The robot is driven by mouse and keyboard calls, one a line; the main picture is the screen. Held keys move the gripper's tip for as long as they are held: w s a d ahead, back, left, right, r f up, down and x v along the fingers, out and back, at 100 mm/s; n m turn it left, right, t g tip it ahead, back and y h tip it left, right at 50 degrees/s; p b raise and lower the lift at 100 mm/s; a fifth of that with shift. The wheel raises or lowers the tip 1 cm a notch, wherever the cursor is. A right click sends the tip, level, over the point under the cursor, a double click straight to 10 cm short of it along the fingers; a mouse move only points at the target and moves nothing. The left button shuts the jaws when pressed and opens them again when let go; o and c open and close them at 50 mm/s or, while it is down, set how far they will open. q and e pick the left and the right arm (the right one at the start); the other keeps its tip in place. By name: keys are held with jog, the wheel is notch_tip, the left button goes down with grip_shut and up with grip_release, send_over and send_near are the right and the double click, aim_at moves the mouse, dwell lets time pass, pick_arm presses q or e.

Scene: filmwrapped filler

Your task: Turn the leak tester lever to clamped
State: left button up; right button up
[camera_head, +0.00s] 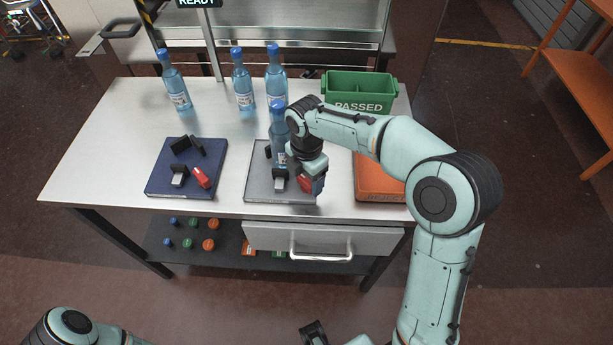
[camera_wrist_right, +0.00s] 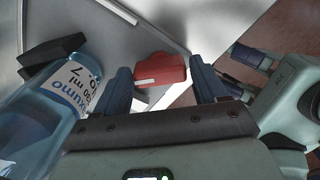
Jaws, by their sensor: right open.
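A grey base plate (camera_head: 262,190) with a black and silver fixture sits at the front middle of the table, and a blue-capped bottle (camera_head: 279,130) stands upright on it. Its red lever (camera_head: 306,184) is at the plate's right side, partly hidden by my right gripper (camera_head: 314,172). In the right wrist view the red lever (camera_wrist_right: 160,70) lies between the open dark fingers of my right gripper (camera_wrist_right: 162,88), with gaps at its sides. The bottle (camera_wrist_right: 45,105) is just left of the fingers.
A blue plate (camera_head: 160,185) with a similar fixture and red lever is to the left. Three bottles stand at the back. A green PASSED bin (camera_head: 360,86) and an orange REJECT tray (camera_head: 368,180) are at the right. A drawer (camera_head: 350,238) is below the front edge.

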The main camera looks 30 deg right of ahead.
jog(key=c, duration=0.8)
pick_arm(q)
jog(key=shift+r, duration=0.1)
pick_arm(e)
jog(key=shift+m, duration=0.3)
jog(key=m+p, duration=0.1)
jog(key=m, duration=0.2)
jog(key=shift+r+m, duration=0.1)
jog(key=shift+m, duration=0.2)
jog(key=m, duration=0.4)
jog(key=shift+m+p, duration=0.3)
jog(key=shift+p, duration=0.1)
jog(key=m, duration=0.4)
pick_arm(q)
jog(key=shift+w+r, duration=0.3)
jog(key=shift+r, duration=0.3)
jog(key=shift+w+r, duration=0.3)
jog(key=shift+r, duration=0.3)
pick_arm(e)
jog(key=shift+m, duration=2.5)
